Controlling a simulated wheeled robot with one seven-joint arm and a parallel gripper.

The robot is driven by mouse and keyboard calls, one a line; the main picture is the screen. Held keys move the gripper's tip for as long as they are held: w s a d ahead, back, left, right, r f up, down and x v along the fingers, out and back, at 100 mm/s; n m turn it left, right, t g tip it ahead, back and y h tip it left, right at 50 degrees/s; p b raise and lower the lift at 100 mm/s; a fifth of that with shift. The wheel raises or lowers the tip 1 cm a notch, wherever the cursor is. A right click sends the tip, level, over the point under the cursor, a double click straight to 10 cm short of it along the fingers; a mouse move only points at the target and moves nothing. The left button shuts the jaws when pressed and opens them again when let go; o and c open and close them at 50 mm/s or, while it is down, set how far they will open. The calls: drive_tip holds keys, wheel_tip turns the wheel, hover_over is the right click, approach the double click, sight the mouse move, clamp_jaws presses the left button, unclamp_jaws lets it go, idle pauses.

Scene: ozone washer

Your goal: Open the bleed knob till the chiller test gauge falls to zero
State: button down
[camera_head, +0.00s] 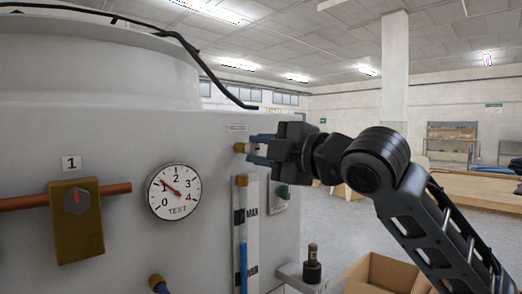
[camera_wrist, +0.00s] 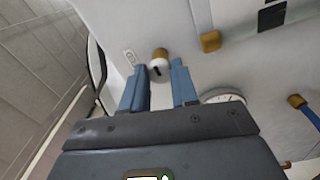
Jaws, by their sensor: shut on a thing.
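The chiller test gauge (camera_head: 174,192) is a round white dial marked TEST on the grey tank; its red needle points up-left, near the 1. The bleed knob (camera_wrist: 158,62) is a small pale and brass knob with a dark slot, on the tank wall. Its brass part (camera_head: 240,147) shows at the fingertips in the head view. My gripper (camera_head: 251,149) has its blue fingers (camera_wrist: 160,72) on either side of the knob, shut on it.
A brass valve block marked 1 (camera_head: 78,220) sits on a copper pipe at left. A sight tube (camera_head: 241,230) with blue liquid stands below my gripper.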

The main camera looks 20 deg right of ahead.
drive_tip(key=m+p, duration=0.1)
drive_tip(key=m, duration=0.4)
drive_tip(key=shift+f, duration=0.15)
idle(0.3)
drive_tip(key=c, duration=0.9)
unclamp_jaws()
drive_tip(key=shift+o, duration=0.2)
drive_tip(key=v, duration=0.8)
drive_tip(key=shift+b, duration=0.45)
drive_tip(key=shift+w+a, duration=0.1)
